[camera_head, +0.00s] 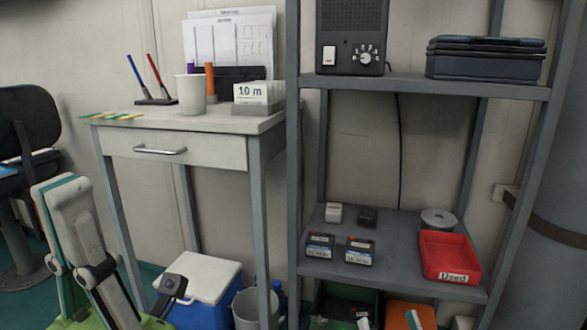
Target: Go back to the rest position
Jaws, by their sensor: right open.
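A part of my left arm, white with teal trim, stands at the lower left beside the drawer table. I cannot make out the fingers of my left gripper. Two pale, teal-edged fingertips of my right gripper (388,321) show at the bottom edge, below the shelf rack's middle shelf (400,278). They are spread apart, with nothing visible between them. The rest of that gripper is out of frame.
The drawer table (210,123) holds a white cup (191,94) and a "10 m" card box (256,93). A blue cooler (205,290) and grey bin (250,308) stand below. The shelf bears several small boxes and a red "Used" tray (450,257).

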